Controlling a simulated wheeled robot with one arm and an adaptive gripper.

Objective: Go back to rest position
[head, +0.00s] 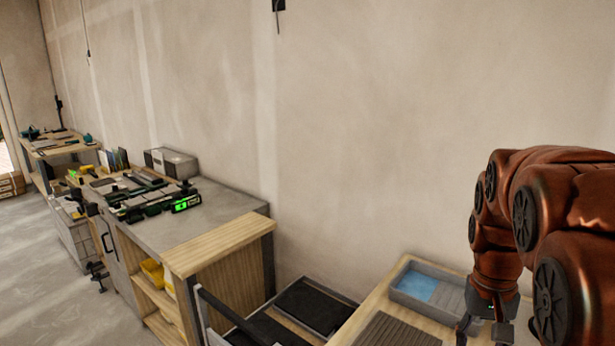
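My arm, dark orange-red, reaches in from the right edge in the head view and bends down. My gripper (486,328) hangs at its end at the lower right, over the right part of a wooden table (372,304). The gripper is cut off by the bottom edge, and its fingertips do not show clearly. I cannot tell whether it is open or shut, or whether it holds anything.
On the table, a grey tray (443,310) with a blue inset lies left of my gripper, and a ribbed dark panel (395,331) lies nearer. Black bins (315,306) stand left. A workbench (210,215) with tools is further left. Grey floor (40,270) is clear.

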